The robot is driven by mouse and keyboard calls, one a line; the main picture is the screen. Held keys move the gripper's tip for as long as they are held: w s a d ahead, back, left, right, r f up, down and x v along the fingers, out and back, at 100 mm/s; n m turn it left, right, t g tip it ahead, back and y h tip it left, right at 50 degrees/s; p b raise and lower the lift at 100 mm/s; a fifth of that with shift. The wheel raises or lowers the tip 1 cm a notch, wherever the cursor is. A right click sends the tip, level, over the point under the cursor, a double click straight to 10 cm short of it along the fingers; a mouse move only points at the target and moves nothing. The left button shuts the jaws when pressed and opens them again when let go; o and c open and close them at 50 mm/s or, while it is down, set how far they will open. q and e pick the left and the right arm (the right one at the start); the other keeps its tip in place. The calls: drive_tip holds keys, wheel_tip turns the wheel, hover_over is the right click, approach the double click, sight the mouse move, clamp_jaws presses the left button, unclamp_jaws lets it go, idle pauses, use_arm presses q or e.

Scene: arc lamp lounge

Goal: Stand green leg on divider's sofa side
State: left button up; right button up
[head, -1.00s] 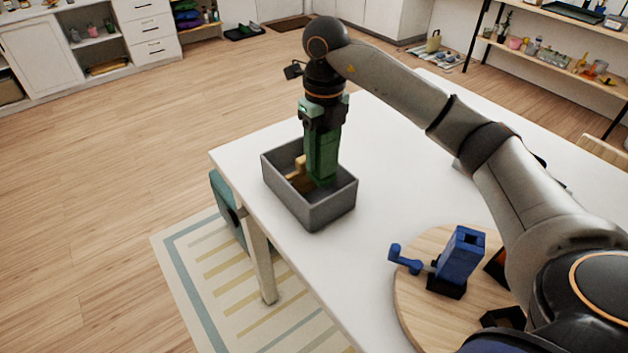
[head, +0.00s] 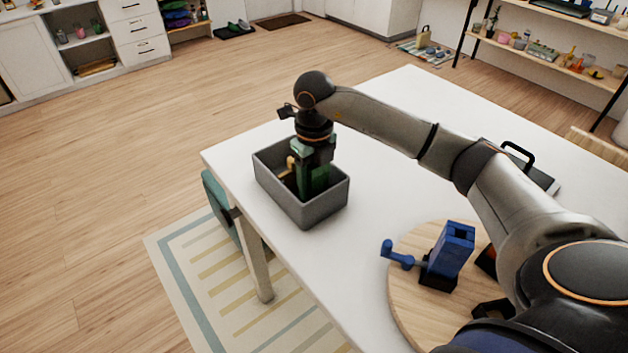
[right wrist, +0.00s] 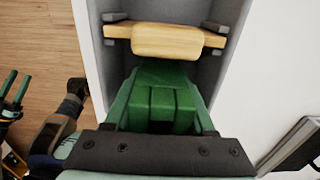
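The grey open box (head: 310,216) stands near the left corner of the white table. A pale wooden divider (right wrist: 165,40) spans it between grey side brackets; the divider also shows in the head view (head: 291,163). My right gripper (head: 314,165) points down inside the box, shut on the green leg (head: 313,183). The leg is upright, beside the divider, and fills the middle of the right wrist view (right wrist: 160,105). The box wall hides its lower end, so I cannot tell if it touches the floor. My left gripper (right wrist: 14,85) shows at the wrist view's left edge, its fingers apart and empty.
A round wooden board (head: 412,300) with a blue clamp-like holder (head: 450,250) is nearer me on the table. A grey case with a black handle (head: 520,158) lies behind my right arm. A teal seat (head: 218,205) is beside the table's left edge. The table between is clear.

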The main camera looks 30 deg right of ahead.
drive_tip(key=o, duration=0.4)
drive_tip(key=shift+o, duration=0.2)
drive_tip(key=shift+r, duration=0.1)
wheel_tip(320, 180, up, 12)
drive_tip(key=shift+r, duration=0.1)
idle(0.3)
